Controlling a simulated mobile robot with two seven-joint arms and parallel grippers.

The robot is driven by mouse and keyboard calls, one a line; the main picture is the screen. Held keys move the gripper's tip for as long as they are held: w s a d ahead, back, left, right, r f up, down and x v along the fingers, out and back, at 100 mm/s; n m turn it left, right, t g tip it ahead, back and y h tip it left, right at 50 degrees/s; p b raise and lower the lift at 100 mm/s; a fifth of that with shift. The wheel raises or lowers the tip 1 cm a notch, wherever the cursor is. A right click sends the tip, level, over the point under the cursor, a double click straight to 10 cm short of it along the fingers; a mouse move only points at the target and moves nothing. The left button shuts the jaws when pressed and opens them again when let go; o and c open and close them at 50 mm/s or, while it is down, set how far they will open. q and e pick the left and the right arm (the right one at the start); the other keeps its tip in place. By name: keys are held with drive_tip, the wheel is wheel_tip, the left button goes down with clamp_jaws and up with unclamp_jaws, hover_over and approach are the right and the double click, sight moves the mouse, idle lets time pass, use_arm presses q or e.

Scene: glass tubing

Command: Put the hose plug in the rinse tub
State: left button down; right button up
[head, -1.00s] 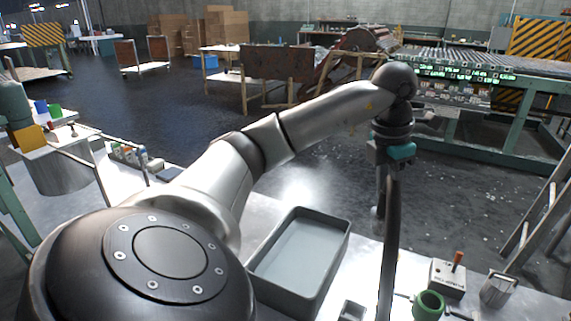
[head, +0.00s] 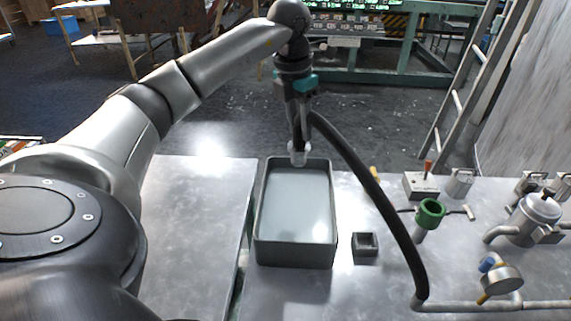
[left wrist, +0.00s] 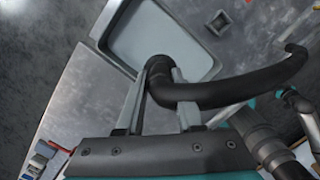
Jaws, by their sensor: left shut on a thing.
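The hose plug is the dark end of the black hose (head: 372,190); it also shows in the left wrist view (left wrist: 158,68). My left gripper (head: 299,148) is shut on the hose plug, with one finger on each side of it in the left wrist view. The rinse tub (head: 295,253) is a grey rectangular tub with a pale surface inside. The gripper and plug appear over the tub's far end, and the tub also shows in the left wrist view (left wrist: 140,32). The exact height above the tub is hard to tell. My right gripper is not in view.
The hose curves right and down to a metal pipe (head: 500,306). A small dark square holder (head: 365,245), a green ring fitting (head: 430,213), a gauge (head: 502,278) and a metal pot (head: 540,208) stand right of the tub. The metal table left of the tub is clear.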

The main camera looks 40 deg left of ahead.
use_arm(q)
drive_tip(key=shift+f, duration=0.5)
wheel_tip(320, 180, down, 19)
drive_tip(key=b, duration=0.7)
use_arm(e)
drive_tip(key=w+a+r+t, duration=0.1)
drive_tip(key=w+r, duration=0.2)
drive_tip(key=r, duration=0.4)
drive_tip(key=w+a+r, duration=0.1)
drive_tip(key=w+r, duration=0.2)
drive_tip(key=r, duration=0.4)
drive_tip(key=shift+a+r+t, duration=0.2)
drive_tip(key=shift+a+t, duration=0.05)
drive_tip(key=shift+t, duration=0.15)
use_arm(q)
drive_tip(key=c, duration=0.6)
unclamp_jaws()
drive_tip(key=shift+f, duration=0.15)
drive_tip(key=shift+o, duration=0.3)
drive_tip(key=shift+b, duration=0.3)
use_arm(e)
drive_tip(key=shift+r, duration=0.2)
